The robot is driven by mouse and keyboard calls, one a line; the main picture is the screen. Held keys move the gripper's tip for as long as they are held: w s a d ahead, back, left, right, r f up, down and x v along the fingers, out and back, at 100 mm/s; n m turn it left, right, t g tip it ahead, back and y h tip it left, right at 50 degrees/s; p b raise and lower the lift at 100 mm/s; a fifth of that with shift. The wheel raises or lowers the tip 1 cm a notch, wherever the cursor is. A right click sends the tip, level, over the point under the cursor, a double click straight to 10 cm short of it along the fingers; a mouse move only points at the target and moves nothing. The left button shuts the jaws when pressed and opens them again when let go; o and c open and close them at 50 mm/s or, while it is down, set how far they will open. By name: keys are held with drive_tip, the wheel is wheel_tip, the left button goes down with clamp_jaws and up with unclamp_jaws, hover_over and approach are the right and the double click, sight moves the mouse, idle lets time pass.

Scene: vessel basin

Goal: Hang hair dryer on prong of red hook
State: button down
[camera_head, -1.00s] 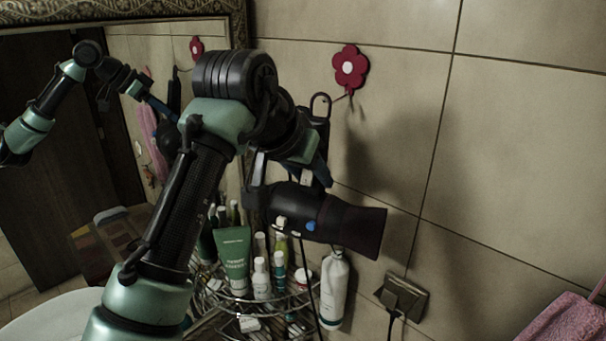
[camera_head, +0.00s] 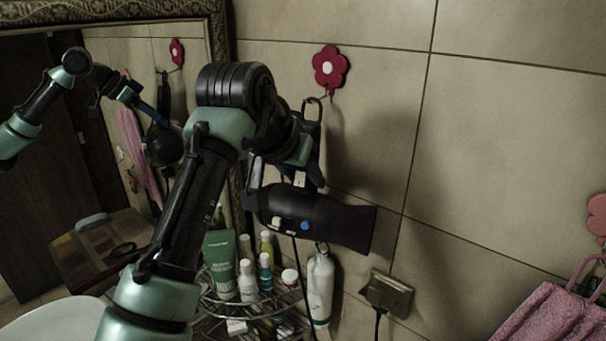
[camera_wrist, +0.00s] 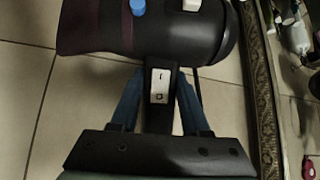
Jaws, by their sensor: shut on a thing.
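The red flower-shaped hook (camera_head: 330,67) is on the tiled wall, with its prong at its lower end. The black hair dryer (camera_head: 320,215) hangs level from my gripper (camera_head: 308,172), its wide nozzle pointing right. Its hanging loop (camera_head: 312,103) rises above my gripper, just left of and below the prong. I cannot tell whether loop and prong touch. In the wrist view, the blue fingers of my gripper (camera_wrist: 160,105) are shut on the dryer's handle (camera_wrist: 160,88), with the dryer body (camera_wrist: 150,30) beyond them. My arm hides part of the handle.
A wire corner shelf (camera_head: 262,312) with several bottles and a green tube (camera_head: 221,262) stands below the dryer. A white bottle (camera_head: 320,288) and a wall socket (camera_head: 387,293) are below the nozzle. A pink towel (camera_head: 550,318) is at lower right. A mirror (camera_head: 100,150) covers the left.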

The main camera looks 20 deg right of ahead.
drive_tip(key=shift+c, duration=1.5)
unclamp_jaws()
drive_tip(key=b+v, duration=0.6)
drive_tip(key=v, duration=0.7)
drive_tip(key=w+d+f+n+t+h+b, duration=0.1)
drive_tip(key=w+d+f+t+h+b, duration=0.1)
drive_tip(key=d+t+b, duration=0.3)
drive_tip(key=s+a+r+n+t+y+b, duration=0.2)
drive_tip(key=s+a+n+t+y+b, duration=0.4)
drive_tip(key=s+a+t, duration=0.7)
drive_tip(key=s+n+t+y, duration=0.1)
drive_tip(key=s+t, duration=0.2)
drive_tip(key=s, duration=0.2)
drive_tip(key=shift+a+y, duration=0.35)
drive_tip(key=shift+y, duration=0.05)
